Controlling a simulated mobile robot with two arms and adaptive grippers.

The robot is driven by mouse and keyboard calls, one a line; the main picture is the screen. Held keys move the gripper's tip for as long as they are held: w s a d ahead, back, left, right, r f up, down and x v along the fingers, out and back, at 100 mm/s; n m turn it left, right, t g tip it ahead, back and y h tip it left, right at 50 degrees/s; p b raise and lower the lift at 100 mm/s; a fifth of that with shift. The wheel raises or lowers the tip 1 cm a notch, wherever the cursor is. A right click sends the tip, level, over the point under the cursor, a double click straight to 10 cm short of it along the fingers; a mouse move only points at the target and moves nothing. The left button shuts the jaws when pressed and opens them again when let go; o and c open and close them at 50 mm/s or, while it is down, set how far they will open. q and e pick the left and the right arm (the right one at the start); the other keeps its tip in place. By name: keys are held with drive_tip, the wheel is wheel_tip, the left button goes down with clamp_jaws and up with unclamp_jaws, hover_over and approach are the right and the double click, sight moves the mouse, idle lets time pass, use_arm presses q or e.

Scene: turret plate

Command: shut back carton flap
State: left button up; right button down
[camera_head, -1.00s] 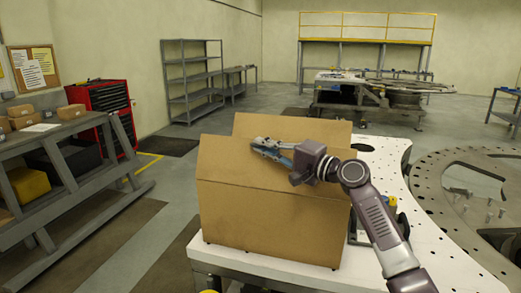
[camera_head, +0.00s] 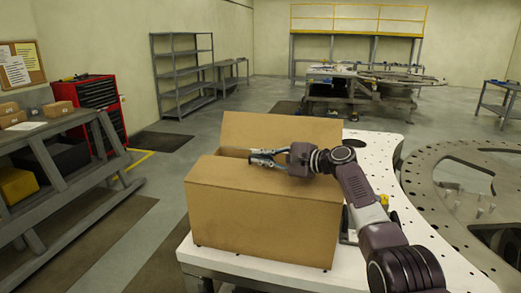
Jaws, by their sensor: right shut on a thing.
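The open brown carton (camera_head: 262,228) stands on a white plate. Its back flap (camera_head: 285,130) stands up, leaning back a little. Its front flap (camera_head: 225,172) lies nearly level over the top, with a dark gap behind its left part. My right gripper (camera_head: 256,158) reaches in from the right, above the carton's top between the two flaps. Its fingers point left and are shut at the front flap's rear edge; how much of the flap lies between them is hard to see. The back flap is behind the gripper, apart from it as far as I can tell. My left gripper is not in view.
The white plate (camera_head: 375,160) has free room behind and right of the carton. A large holed ring (camera_head: 440,195) lies to the right. A grey bench (camera_head: 85,180) with small boxes stands left, with a red tool cabinet (camera_head: 100,100) behind it.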

drive_tip(key=shift+w+f+m+g, duration=0.15)
drive_tip(key=shift+f+m+g, duration=0.2)
drive_tip(key=shift+f, duration=0.25)
drive_tip(key=shift+w+f+m+g, duration=0.15)
drive_tip(key=shift+f+m+g, duration=0.15)
drive_tip(key=shift+f, duration=0.4)
drive_tip(key=shift+a+f+m, duration=0.1)
drive_tip(key=shift+f+m, duration=0.1)
drive_tip(key=shift+m, duration=0.05)
drive_tip(key=c, duration=2.2)
unclamp_jaws()
drive_tip(key=shift+s, duration=0.1)
drive_tip(key=shift+o, duration=0.6)
drive_tip(key=shift+r, duration=0.1)
